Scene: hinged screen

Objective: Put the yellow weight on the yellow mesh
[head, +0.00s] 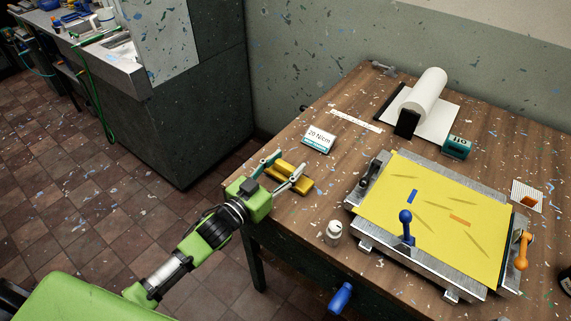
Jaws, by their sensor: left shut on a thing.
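The yellow weight (303,184), a gold-yellow block, is at the table's left edge in the head view. My left gripper (286,166) is shut on it, one finger on each side, and the fingers hide part of it. I cannot tell whether the weight still touches the table. The yellow mesh (437,204) is a flat sheet in a grey metal hinged frame (432,262), to the right of the gripper and clearly apart from it. A small blue strip, an orange strip and several dark slits show on the mesh. My right gripper is not in view.
A small white bottle (333,233) stands between the gripper and the frame. A blue handle (406,218) and an orange handle (521,250) rise from the frame. A "20 N/cm" sign (318,139), a teal gauge (456,146) and a white roll (429,89) stand farther back.

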